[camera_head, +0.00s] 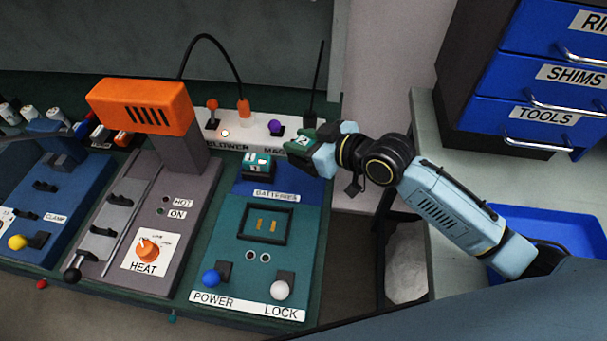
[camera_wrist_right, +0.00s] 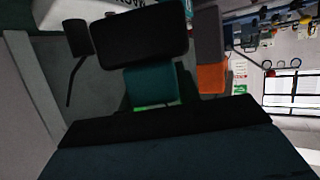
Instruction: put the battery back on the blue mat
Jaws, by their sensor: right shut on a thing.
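My right gripper (camera_head: 318,147) is shut on a dark green battery (camera_head: 301,142) with a white "2" label. It holds the battery at the right edge of the bench, beyond the back right corner of the blue mat (camera_head: 303,187). The held battery also shows as a teal block (camera_wrist_right: 152,84) between dark fingers in the right wrist view. Another teal battery (camera_head: 257,168) with a white label stands on the mat's left part. My left gripper is not in view.
In front of the mat, a black-framed bay (camera_head: 265,223) shows bare gold contacts. The blower switch strip (camera_head: 240,134) with an orange and a purple knob lies behind. The orange heater head (camera_head: 142,106) stands to the left. The mat's right part is clear.

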